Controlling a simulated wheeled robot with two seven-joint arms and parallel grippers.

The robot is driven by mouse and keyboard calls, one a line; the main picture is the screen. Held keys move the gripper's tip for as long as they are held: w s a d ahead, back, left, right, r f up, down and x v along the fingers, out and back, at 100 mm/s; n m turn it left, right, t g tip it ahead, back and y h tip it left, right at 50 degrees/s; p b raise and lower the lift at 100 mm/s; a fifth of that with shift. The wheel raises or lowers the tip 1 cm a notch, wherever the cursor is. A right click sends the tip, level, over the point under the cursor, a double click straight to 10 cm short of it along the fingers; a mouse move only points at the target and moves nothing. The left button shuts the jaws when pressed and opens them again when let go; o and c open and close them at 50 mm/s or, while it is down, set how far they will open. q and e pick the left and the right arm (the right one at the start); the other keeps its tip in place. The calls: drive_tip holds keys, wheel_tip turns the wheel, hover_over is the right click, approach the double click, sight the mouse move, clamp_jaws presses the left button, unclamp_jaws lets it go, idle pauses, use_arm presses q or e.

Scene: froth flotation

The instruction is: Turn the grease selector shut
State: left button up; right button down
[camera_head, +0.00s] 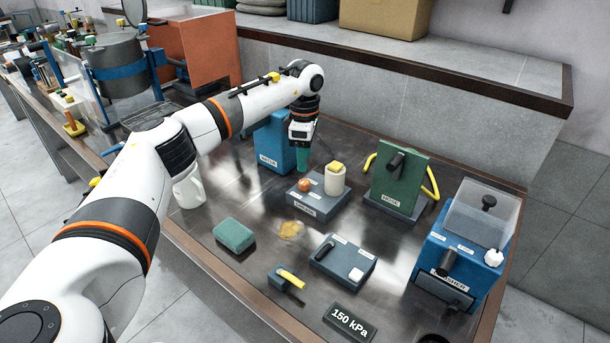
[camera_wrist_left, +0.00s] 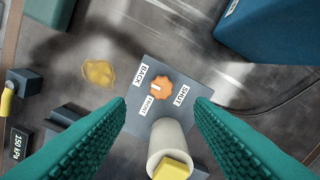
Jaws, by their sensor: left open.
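The grease selector is an orange knob (camera_head: 304,185) on a low grey block (camera_head: 318,207) near the middle of the bench. In the wrist view the knob (camera_wrist_left: 160,88) is ringed by BACK, FRONT and SHUT labels. A small pale mark on it faces the BACK and FRONT side; its exact setting is hard to tell. A cream cylinder with a yellow top (camera_head: 335,183) stands on the same block beside it. My left gripper (camera_head: 303,160) is open and empty, pointing down above the block. Its green fingers (camera_wrist_left: 160,105) are apart, with the knob between and beyond them, not touched.
A blue box (camera_head: 270,145) stands close behind my left gripper. A green upright panel with yellow handles (camera_head: 397,182) and a blue machine (camera_head: 465,245) stand to the right. A green sponge (camera_head: 234,235), yellowish spill (camera_head: 290,230) and grey switch box (camera_head: 342,262) lie in front.

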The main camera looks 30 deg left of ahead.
sight(305, 182)
use_arm(q)
wheel_tip(305, 182, down, 7)
drive_tip(key=shift+w+f+p, duration=0.1)
drive_tip(key=shift+f+p, duration=0.1)
drive_tip(key=shift+p, duration=0.5)
drive_tip(key=c, duration=1)
